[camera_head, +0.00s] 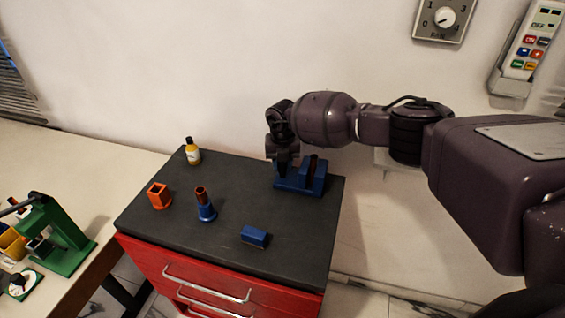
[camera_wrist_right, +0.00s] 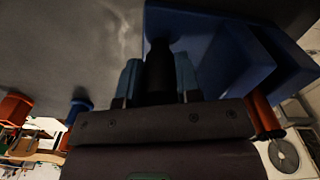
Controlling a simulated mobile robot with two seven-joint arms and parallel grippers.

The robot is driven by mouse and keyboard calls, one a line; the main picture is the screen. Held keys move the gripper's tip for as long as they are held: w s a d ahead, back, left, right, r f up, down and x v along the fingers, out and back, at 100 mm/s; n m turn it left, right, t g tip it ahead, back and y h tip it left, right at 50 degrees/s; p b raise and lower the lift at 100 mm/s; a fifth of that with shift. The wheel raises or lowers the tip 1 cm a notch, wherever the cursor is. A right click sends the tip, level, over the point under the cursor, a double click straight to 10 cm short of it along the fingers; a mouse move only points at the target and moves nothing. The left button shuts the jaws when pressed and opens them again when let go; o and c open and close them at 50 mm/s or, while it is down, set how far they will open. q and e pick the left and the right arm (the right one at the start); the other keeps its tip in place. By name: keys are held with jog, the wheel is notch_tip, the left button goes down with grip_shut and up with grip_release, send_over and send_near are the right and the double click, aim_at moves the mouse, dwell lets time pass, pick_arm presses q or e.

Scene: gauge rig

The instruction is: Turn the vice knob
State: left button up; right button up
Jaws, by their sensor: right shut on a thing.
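The blue vice (camera_head: 318,182) stands at the far right corner of the dark cabinet top. It also fills the upper right of the right wrist view (camera_wrist_right: 232,62). My right gripper (camera_head: 283,170) reaches down at the vice's left end. In the right wrist view its two fingers (camera_wrist_right: 158,80) are on either side of the dark vice knob (camera_wrist_right: 159,62) and shut on it. In the head view the knob is hidden behind the gripper. A reddish-brown part (camera_wrist_right: 264,115) shows by the vice. My left gripper is not in view.
The dark cabinet top (camera_head: 225,175) also holds a yellow bottle (camera_head: 193,153), an orange holder (camera_head: 158,196), a brown cylinder in a blue base (camera_head: 206,209) and a blue block (camera_head: 255,236). A green press (camera_head: 62,235) stands on the left bench. The wall is close behind.

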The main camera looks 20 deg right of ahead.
jog(key=shift+r, duration=0.1)
jog(key=o, duration=0.9)
notch_tip(320, 180, up, 11)
jog(key=shift+f, duration=0.15)
